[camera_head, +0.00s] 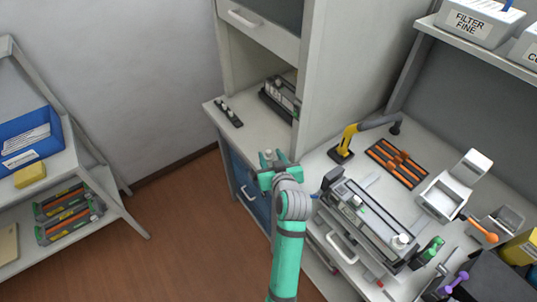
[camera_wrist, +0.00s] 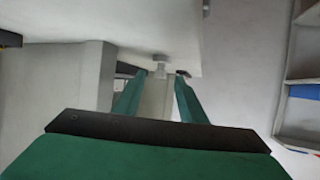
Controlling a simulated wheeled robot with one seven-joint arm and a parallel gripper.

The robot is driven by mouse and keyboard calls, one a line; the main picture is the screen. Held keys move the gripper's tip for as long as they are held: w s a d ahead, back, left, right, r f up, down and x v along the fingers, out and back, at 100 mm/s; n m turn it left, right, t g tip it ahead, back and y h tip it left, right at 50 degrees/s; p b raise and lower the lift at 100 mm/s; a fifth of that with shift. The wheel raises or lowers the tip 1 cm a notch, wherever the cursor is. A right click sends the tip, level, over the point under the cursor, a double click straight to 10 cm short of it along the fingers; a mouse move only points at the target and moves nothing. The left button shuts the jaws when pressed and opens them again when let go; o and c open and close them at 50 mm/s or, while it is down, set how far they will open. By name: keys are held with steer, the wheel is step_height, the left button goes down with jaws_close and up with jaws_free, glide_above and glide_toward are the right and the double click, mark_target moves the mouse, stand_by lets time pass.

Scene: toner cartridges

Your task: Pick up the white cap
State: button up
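A small white cap (camera_wrist: 160,58) with a narrower stem shows in the wrist view, by the edge of a pale surface. It lies between and just beyond my fingertips. In the head view a small pale piece, likely this cap (camera_head: 267,153), shows at my gripper (camera_head: 269,163) beside the pale counter. My gripper (camera_wrist: 158,78) has its two green fingers apart, with a gap on both sides of the cap. Whether a fingertip touches it cannot be told.
A cabinet counter (camera_head: 237,132) holds a dark strip with small knobs (camera_head: 228,112) and a cartridge (camera_head: 281,98). The workbench at right has a yellow-and-grey arm (camera_head: 347,142), an orange-and-black tray (camera_head: 397,162) and a grey open box (camera_head: 445,193). A shelf rack with a blue bin (camera_head: 30,142) stands left.

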mark_target(268, 151)
steer(key=shift+x, duration=1.95)
jaws_close()
steer(key=shift+r, duration=0.15)
